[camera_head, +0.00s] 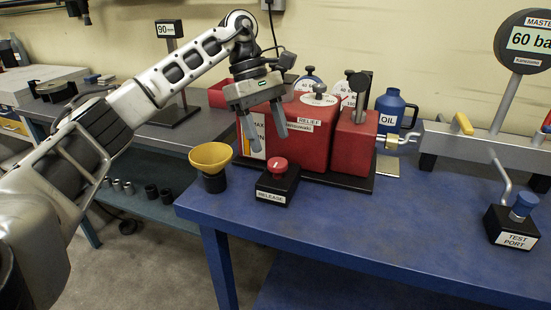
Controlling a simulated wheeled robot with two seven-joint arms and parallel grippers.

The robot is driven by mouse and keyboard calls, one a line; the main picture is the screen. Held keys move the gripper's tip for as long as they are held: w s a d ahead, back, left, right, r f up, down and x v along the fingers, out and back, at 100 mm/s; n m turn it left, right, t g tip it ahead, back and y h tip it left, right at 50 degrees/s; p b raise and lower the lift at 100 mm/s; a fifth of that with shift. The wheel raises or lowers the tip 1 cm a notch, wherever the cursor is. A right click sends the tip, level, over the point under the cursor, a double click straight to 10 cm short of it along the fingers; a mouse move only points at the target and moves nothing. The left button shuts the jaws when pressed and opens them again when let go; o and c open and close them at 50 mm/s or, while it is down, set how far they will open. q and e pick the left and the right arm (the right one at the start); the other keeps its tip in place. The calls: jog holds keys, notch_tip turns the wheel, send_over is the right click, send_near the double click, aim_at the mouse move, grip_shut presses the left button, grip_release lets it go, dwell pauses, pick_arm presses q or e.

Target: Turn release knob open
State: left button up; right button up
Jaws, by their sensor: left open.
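The release knob (277,165) is a red knob on a black block labelled RELEASE (272,195), at the front left of the blue bench. My left gripper (264,137) is open and empty, its two fingers pointing down. In the picture it is just above the knob, one finger to each side and apart from it. How far the fingers are from the knob in depth I cannot tell. My right gripper is not in view.
A yellow funnel (211,158) stands left of the knob. Behind is the red RELIEF unit (308,140) with gauges and a blue OIL jug (392,112). A TEST PORT block (511,230) stands at the right. The blue bench's front middle (400,225) is clear.

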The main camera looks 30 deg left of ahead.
aim_at(277, 161)
pick_arm(q)
jog(key=shift+x, duration=2.6)
jog(key=shift+w, duration=0.1)
jog(key=c, duration=1)
